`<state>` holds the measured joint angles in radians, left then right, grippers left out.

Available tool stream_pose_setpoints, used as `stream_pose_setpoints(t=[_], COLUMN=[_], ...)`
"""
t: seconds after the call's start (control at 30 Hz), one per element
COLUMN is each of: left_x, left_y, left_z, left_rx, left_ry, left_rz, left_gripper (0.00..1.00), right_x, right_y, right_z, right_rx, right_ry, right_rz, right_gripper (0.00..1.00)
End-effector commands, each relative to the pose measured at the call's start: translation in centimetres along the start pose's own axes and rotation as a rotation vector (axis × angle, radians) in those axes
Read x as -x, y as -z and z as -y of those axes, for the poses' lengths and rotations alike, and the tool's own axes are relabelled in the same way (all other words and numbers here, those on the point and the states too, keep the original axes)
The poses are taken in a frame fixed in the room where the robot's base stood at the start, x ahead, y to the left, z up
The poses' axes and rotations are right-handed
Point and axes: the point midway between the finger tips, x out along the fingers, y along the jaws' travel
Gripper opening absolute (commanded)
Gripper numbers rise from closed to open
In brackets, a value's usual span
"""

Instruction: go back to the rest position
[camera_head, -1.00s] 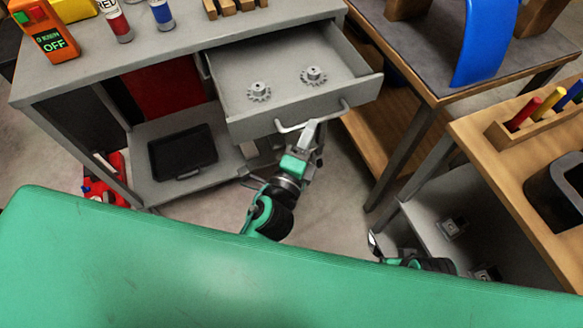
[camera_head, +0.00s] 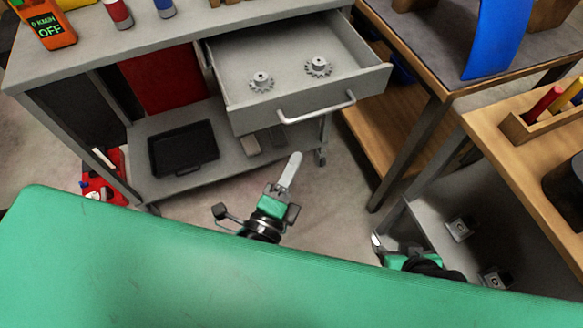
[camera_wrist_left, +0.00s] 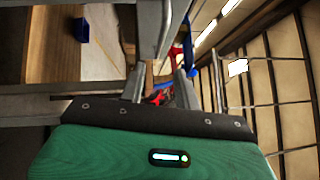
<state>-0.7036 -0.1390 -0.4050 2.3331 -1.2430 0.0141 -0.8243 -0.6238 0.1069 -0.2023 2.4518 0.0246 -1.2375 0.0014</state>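My left gripper (camera_head: 290,172) is below and in front of the open drawer (camera_head: 285,103), apart from its handle (camera_head: 318,110). In the head view its fingers overlap. In the left wrist view its two fingers (camera_wrist_left: 161,88) stand apart with nothing held between them. My right gripper (camera_head: 377,241) shows only partly at the lower right, beside the wooden-topped table; its finger opening cannot be made out. Two grey gears (camera_head: 261,82) (camera_head: 318,67) lie in the drawer.
The grey workbench (camera_head: 75,62) carries an orange device reading OFF (camera_head: 47,25); a black tray (camera_head: 183,148) lies on its lower shelf. A table with a blue curved part (camera_head: 490,40) stands at upper right. A wooden-topped table (camera_head: 520,160) stands at right. Floor shows around my left gripper.

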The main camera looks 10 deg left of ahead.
Motion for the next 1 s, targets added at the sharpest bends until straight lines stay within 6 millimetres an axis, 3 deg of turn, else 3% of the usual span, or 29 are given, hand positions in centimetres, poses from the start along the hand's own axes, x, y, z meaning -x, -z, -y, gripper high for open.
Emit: stream_pose_setpoints(t=[0.5,0.63,0.77,0.9,1.0], left_x=[0.0,0.1,0.5,1.8,3.2], left_y=[-0.1,-1.2,-4.2,-7.5,-8.6], left_z=[0.0,-0.7,-3.0,-7.1,-10.0], left_rx=[0.002,0.073,0.298,0.646,0.887], left_ry=[-0.001,-0.034,-0.137,-0.307,-0.440], left_rz=[0.001,0.036,0.143,0.302,0.413], left_gripper=[0.32,0.32,0.32,0.32,0.32], right_x=[0.0,0.0,0.0,0.0,0.0], right_y=[0.0,0.0,0.0,0.0,0.0], right_z=[0.0,0.0,0.0,0.0,0.0], right_rx=[0.000,0.001,0.000,0.000,0.000], right_ry=[0.000,0.000,0.000,0.000,0.000], right_rz=[0.000,0.000,0.000,0.000,0.000], right_gripper=[0.36,0.36,0.36,0.36,0.36])
